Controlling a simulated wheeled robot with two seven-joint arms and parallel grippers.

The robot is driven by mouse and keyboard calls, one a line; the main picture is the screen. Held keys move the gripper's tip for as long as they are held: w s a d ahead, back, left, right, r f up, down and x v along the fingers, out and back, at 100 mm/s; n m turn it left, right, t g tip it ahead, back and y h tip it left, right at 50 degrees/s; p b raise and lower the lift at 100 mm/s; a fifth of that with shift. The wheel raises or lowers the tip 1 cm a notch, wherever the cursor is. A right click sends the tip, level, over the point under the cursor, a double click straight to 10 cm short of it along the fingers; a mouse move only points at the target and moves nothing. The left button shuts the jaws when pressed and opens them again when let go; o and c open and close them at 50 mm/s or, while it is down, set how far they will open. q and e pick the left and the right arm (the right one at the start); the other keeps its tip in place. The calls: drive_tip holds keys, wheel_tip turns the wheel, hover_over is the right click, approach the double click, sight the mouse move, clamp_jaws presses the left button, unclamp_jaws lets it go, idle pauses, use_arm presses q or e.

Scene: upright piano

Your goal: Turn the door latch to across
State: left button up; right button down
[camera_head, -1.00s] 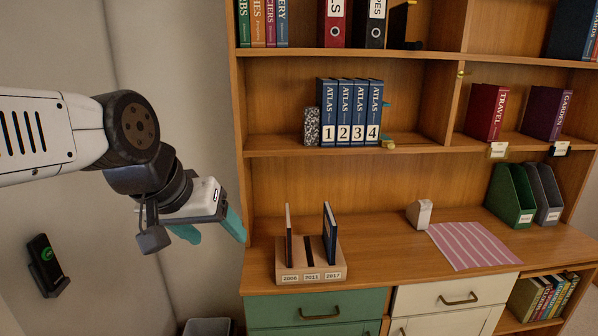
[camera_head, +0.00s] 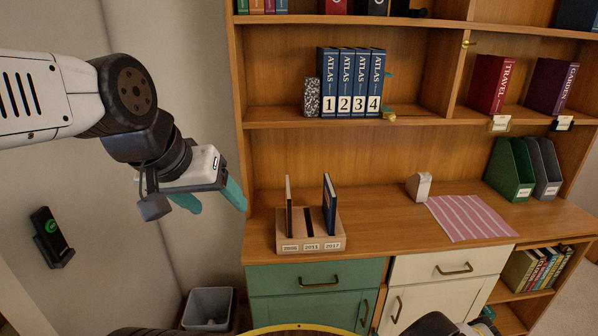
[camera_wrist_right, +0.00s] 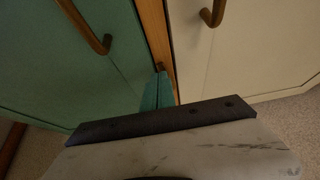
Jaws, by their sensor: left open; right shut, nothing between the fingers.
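The cabinet has a green door (camera_head: 300,312) and a cream door (camera_head: 435,293) side by side, each with a brown handle. In the right wrist view the green door (camera_wrist_right: 50,60) and the cream door (camera_wrist_right: 245,50) are close, with a wooden strip (camera_wrist_right: 152,30) between them. My right gripper (camera_wrist_right: 158,92) is shut and empty, its teal fingertips at that strip below the handles. A small dark part shows by the tips; I cannot tell whether it is the latch. My left gripper (camera_head: 217,200) is open and empty, left of the cabinet.
A wooden holder (camera_head: 310,240) with books, a grey-white block (camera_head: 419,187) and a striped cloth (camera_head: 470,217) are on the desk.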

idle(0.4)
drive_tip(key=s, duration=0.6)
drive_tip(key=shift+r, duration=0.4)
drive_tip(key=shift+d, duration=0.15)
